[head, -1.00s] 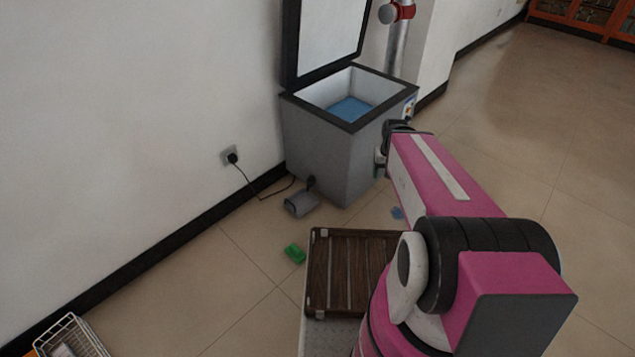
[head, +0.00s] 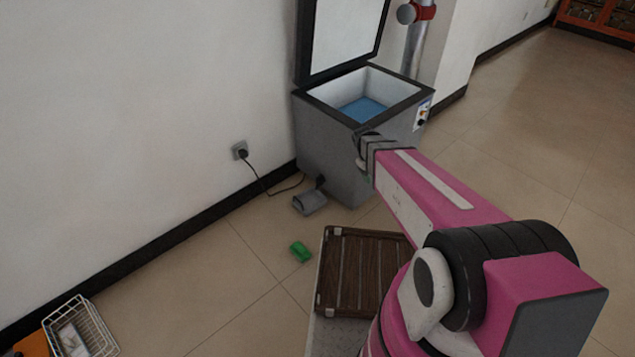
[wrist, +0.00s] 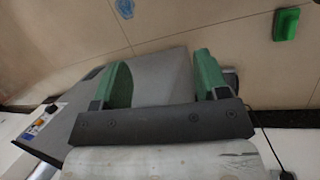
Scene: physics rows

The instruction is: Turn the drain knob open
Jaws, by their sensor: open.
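The grey chest freezer (head: 345,160) stands against the wall with its lid up and something blue inside. A small dark fitting (head: 320,182), which may be the drain knob, sits low on its left face above a grey pan (head: 309,203). My gripper (head: 364,150) is in front of the freezer's near corner, higher than the fitting and to its right. In the wrist view my gripper (wrist: 163,78) shows two green fingers spread apart with nothing held, the grey freezer body behind them. The fitting cannot be made out there; the right finger may hide it.
A control panel (head: 422,117) is on the freezer's right face. A cord runs from the wall socket (head: 240,150) to the freezer's base. A green block (head: 300,251), a brown slatted rack (head: 345,275) and a wire basket (head: 85,330) are on the left and front. Floor at right is clear.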

